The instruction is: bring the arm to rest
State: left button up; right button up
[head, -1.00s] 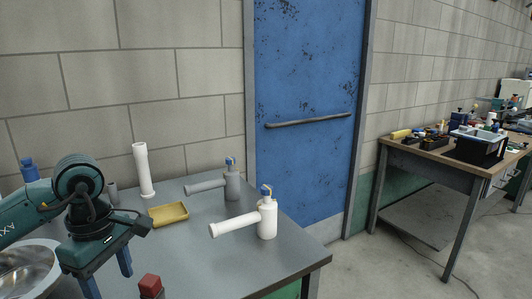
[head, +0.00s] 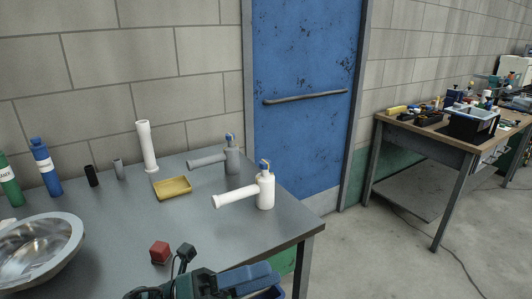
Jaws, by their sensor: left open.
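My left gripper (head: 262,283) is at the bottom of the head view, low near the front edge of the grey metal table (head: 110,240). Its blue fingers show partly, and the rest is cut off by the frame's lower edge. It is open, and nothing shows between the fingers. My right gripper is out of view.
A yellow tray (head: 172,188), a white post (head: 147,147), a metal bowl (head: 35,250), a blue bottle (head: 45,167) and a green bottle (head: 9,180) are also there. The table's middle is clear.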

pick_arm(q)
jog(key=w+a+f+n+t+y+p, duration=0.1)
jog(key=a+f+n+t+y, duration=0.15)
jog(key=n+t+y, duration=0.4)
jog(key=w+a+f+n+t+y, duration=0.1)
jog(key=a+f+n+t, duration=0.2)
jog(key=n, duration=0.7)
jog(key=w+a+f+n+t+y+p, duration=0.15)
jog(key=f+n+t+y, duration=0.3)
jog(key=n, duration=0.45)
jog(key=s+a+f+n+g+y, duration=0.3)
jog(key=s+f+n, duration=0.2)
jog(key=f, duration=0.3)
jog(key=s+a+f+n+g+y, duration=0.3)
jog(key=s+f+n, duration=0.3)
jog(key=f, duration=0.2)
jog(key=shift+f, duration=0.2)
